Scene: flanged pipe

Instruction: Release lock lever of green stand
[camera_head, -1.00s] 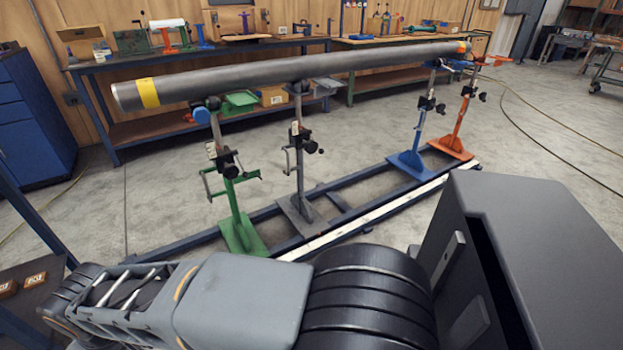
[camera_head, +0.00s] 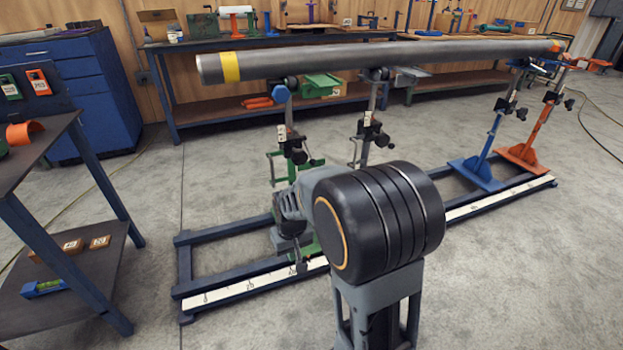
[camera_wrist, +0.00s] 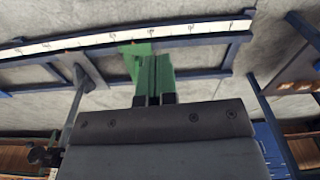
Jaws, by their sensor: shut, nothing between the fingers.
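The green stand (camera_head: 276,170) is under the left end of the long grey pipe (camera_head: 360,62), left of the grey stand. A black clamp with a knob (camera_head: 297,156) sits on its post above green handle bars; I cannot tell which part is the lock lever. My arm hides much of its lower post and base. In the wrist view, my gripper (camera_wrist: 154,99) is shut and empty, its dark fingertips at the lower end of the green stand's post (camera_wrist: 153,72) as pictured. Whether they touch the stand cannot be told.
A grey stand (camera_head: 369,130), a blue stand (camera_head: 482,170) and an orange stand (camera_head: 530,150) also stand on the blue floor rail frame (camera_head: 225,265). A side table (camera_head: 45,150) is at the left. A workbench (camera_head: 215,90) runs behind. Floor at the front right is clear.

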